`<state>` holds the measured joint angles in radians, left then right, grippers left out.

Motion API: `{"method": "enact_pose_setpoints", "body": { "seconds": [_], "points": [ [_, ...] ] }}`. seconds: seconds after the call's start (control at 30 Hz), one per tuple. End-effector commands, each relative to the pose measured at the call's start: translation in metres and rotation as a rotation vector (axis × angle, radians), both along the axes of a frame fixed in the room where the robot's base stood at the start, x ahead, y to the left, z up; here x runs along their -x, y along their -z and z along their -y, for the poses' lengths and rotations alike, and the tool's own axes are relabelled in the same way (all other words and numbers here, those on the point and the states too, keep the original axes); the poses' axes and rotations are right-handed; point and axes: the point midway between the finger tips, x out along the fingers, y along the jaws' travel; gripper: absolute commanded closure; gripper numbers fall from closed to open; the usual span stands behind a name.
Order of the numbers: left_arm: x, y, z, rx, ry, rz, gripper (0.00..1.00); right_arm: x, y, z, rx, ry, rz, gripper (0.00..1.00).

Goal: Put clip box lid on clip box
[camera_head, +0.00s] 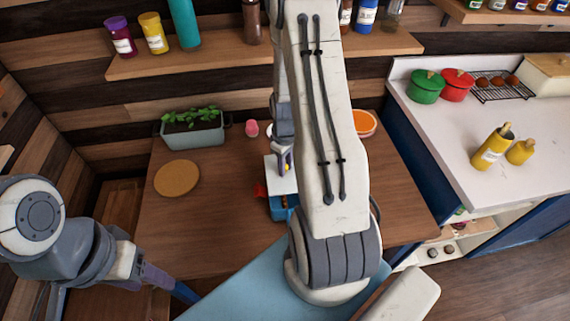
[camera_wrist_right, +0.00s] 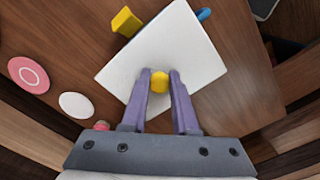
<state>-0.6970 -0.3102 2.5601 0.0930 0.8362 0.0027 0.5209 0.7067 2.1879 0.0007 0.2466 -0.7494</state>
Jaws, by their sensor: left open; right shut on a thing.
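The white, flat, square clip box lid (camera_wrist_right: 185,45) has a round yellow knob (camera_wrist_right: 159,82). My right gripper (camera_head: 285,160) is shut on that knob, with its purple fingers (camera_wrist_right: 160,80) on either side. In the head view the lid (camera_head: 279,173) is over or just above the blue clip box (camera_head: 279,212), partly hidden by my right arm. I cannot tell whether they touch. A red piece (camera_head: 259,190) shows at the box's left side. In the wrist view the lid hides most of what is below it. My left gripper (camera_head: 172,283) is open and empty, low at the left near the table's front.
A round cork mat (camera_head: 177,178) and a planter (camera_head: 193,130) are at the table's left. A pink cup (camera_head: 252,128) and an orange bowl (camera_head: 364,122) stand at the back. A yellow piece (camera_wrist_right: 126,22) shows beside the lid in the wrist view. A shelf (camera_head: 190,62) overhangs the back.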

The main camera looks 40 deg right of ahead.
Motion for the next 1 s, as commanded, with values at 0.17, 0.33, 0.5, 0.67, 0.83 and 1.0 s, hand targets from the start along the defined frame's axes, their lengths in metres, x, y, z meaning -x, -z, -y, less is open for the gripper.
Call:
{"method": "enact_pose_setpoints", "body": {
  "seconds": [0.17,0.33,0.5,0.67,0.83,1.0],
  "points": [
    [0.000,0.013,0.000,0.000,0.000,0.000,0.44,0.001,0.016,0.001,-0.001,0.002,-0.001,1.00],
    [0.000,0.022,0.000,0.000,0.001,0.000,0.44,0.001,0.028,0.001,-0.001,0.002,-0.001,1.00],
    [0.000,0.031,0.000,0.000,0.001,0.000,0.44,0.001,0.039,0.001,0.000,0.002,0.000,1.00],
    [0.000,0.039,0.000,0.000,0.002,0.000,0.44,0.001,0.051,0.001,0.000,0.002,0.000,1.00],
    [0.000,0.048,0.000,0.000,0.002,0.000,0.44,0.001,0.063,0.001,0.000,0.002,0.000,1.00],
    [0.000,0.056,0.000,0.000,0.003,0.000,0.44,0.001,0.074,0.001,0.000,0.002,0.000,1.00]
  ]
}}
